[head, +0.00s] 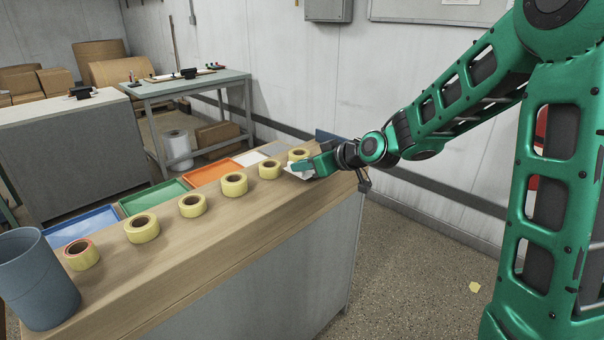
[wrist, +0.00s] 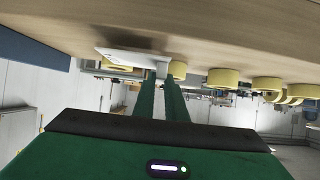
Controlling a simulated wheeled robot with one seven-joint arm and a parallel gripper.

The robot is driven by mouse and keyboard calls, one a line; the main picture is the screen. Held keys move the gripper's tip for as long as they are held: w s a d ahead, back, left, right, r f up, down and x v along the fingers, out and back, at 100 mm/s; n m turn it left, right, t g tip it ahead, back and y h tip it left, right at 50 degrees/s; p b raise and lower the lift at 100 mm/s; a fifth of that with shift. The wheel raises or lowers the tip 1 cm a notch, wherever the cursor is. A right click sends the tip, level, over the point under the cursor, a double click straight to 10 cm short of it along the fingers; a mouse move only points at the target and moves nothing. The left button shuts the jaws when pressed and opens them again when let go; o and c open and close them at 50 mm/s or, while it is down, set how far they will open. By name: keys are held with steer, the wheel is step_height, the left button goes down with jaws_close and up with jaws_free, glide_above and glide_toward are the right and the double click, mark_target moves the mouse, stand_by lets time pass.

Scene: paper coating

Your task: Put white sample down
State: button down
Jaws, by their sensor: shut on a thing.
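The white sample (head: 291,173) is a flat pale piece at the far right end of the wooden counter (head: 250,215). My gripper (head: 308,167) is shut on it, low over the counter top near the last tape roll (head: 299,154). In the wrist view, which is upside down, the white sample (wrist: 128,57) is a thin flat sheet at the fingertips, close to the counter surface. I cannot tell whether it touches the wood. The green fingers (wrist: 160,92) partly hide it.
Several yellow tape rolls (head: 234,184) stand in a row along the counter. Blue (head: 82,226), green (head: 154,196) and orange (head: 215,172) trays lie behind them. A grey-blue bin (head: 38,280) stands at the left end. The counter's front strip is clear.

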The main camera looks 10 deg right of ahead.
steer(key=shift+f, duration=1.1)
steer(key=shift+f, duration=0.1)
steer(key=c, duration=1.8)
jaws_free()
